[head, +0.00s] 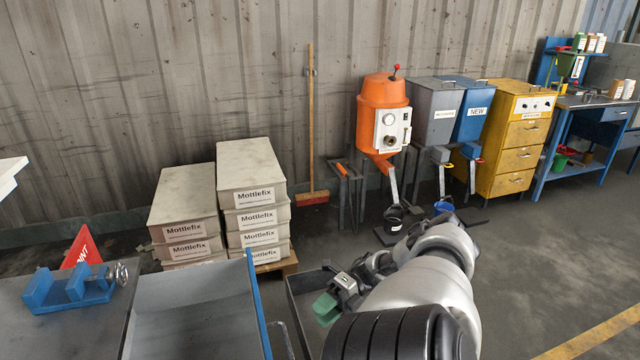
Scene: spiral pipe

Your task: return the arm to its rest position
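My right arm comes in from the bottom, silver with a black ribbed part nearest the camera. It bends at a far elbow and folds back toward the left. My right gripper (329,304) hangs at its end, over or beside a dark metal tray (302,284). A green part shows at the gripper's tip. I cannot tell whether it is a finger or a held thing, nor whether the fingers are open. My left arm and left gripper are not in view.
A workbench with a blue vise (68,288) and a grey tray (195,312) stands at left. Stacked Mottlefix boxes (258,195) are behind. Floor at right is clear.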

